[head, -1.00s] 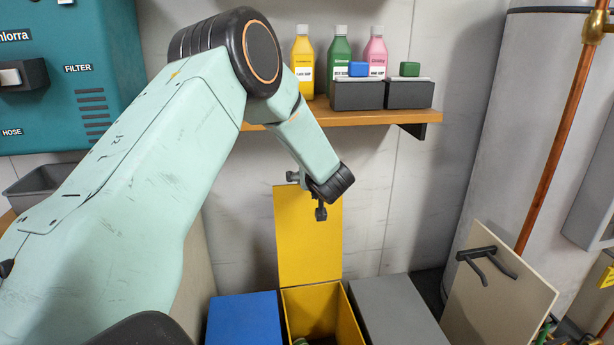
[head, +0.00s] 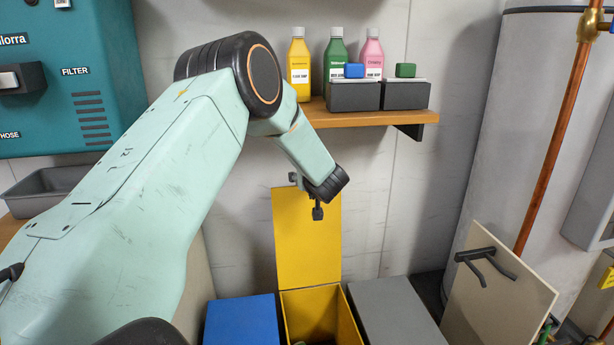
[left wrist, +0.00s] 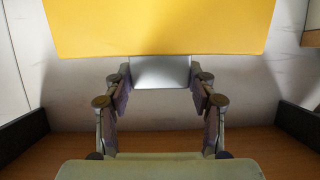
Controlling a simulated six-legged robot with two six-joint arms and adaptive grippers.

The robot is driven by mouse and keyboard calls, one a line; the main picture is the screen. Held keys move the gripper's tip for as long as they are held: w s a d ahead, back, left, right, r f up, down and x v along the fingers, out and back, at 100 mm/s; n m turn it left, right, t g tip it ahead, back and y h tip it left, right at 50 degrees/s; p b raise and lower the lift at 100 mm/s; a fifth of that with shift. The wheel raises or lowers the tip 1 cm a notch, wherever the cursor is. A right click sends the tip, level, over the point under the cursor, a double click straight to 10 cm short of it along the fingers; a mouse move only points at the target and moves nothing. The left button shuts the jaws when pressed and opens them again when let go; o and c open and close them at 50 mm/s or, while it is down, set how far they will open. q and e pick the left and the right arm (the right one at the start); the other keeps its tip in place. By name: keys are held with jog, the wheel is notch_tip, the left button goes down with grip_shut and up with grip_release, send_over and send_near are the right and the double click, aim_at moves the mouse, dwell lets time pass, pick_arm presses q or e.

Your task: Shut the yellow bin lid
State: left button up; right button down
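The yellow bin (head: 352,322) stands low between a blue bin and a grey bin. Its yellow lid (head: 305,250) is up, standing upright at the bin's back edge near the wall. My left gripper (head: 318,212) is at the upper part of the lid, in front of it in the head view; I cannot tell whether it touches. My right gripper is not in view.
The blue bin (head: 240,320) and grey bin (head: 395,312) are closed on either side. A wooden shelf (head: 370,119) with bottles and dark boxes is above the lid. A beige panel with a black handle (head: 490,290) leans at right, near a copper pipe (head: 555,130).

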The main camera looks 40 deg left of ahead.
pick_arm(q)
jog(key=shift+s+a+f, duration=0.1)
jog(key=shift+s+a, duration=0.1)
jog(key=shift+a, duration=0.2)
jog(key=shift+c, duration=1.4)
jog(key=shift+w+d, duration=0.2)
jog(key=shift+d, duration=0.05)
jog(key=c, duration=0.4)
jog(key=shift+s+a+f, duration=0.1)
jog(key=shift+s+a, duration=0.05)
grip_shut()
jog(key=shift+d, duration=0.2)
